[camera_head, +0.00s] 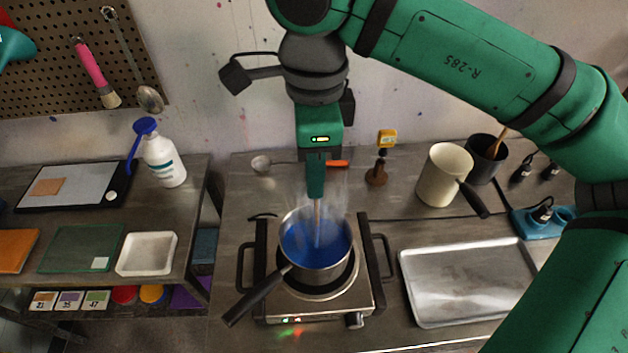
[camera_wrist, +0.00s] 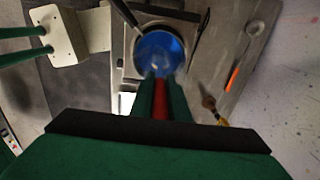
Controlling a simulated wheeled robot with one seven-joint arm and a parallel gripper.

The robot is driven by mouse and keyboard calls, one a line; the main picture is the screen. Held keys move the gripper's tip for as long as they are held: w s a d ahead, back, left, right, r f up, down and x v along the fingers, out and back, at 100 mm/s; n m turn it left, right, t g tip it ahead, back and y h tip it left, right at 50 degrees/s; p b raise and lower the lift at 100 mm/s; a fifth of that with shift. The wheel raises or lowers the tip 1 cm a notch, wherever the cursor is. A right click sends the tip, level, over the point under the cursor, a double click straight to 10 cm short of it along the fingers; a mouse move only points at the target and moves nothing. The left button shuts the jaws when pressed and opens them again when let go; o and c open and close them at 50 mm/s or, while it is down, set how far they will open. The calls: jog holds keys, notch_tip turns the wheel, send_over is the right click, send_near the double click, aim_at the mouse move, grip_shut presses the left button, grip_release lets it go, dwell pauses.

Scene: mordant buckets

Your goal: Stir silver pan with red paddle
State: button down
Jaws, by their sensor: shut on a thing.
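The silver pan (camera_head: 327,266) sits on the hotplate, with its dark handle toward the lower left. It holds blue liquid (camera_head: 305,243), with steam above it. My gripper (camera_head: 316,192) points straight down above the pan and is shut on the red paddle. The paddle's shaft (camera_head: 317,222) runs upright into the liquid, and its lower end is hidden there. In the wrist view, a red part of the paddle (camera_wrist: 160,104) shows between the green fingers of my gripper (camera_wrist: 161,88), with the blue liquid (camera_wrist: 158,50) beyond.
The hotplate (camera_head: 290,308) has side handles and lit indicators. A cream pot (camera_head: 440,176) and dark container (camera_head: 486,160) stand at the back right. A metal tray (camera_head: 465,285) lies right. A ladle with an orange handle (camera_head: 338,164) and a brown tool (camera_head: 377,172) are behind the pan.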

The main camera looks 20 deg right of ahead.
jog(key=shift+r, duration=1.7)
jog(key=shift+d+r, duration=0.15)
jog(key=shift+r, duration=0.55)
jog(key=shift+s, duration=0.1)
jog(key=shift+r, duration=5.55)
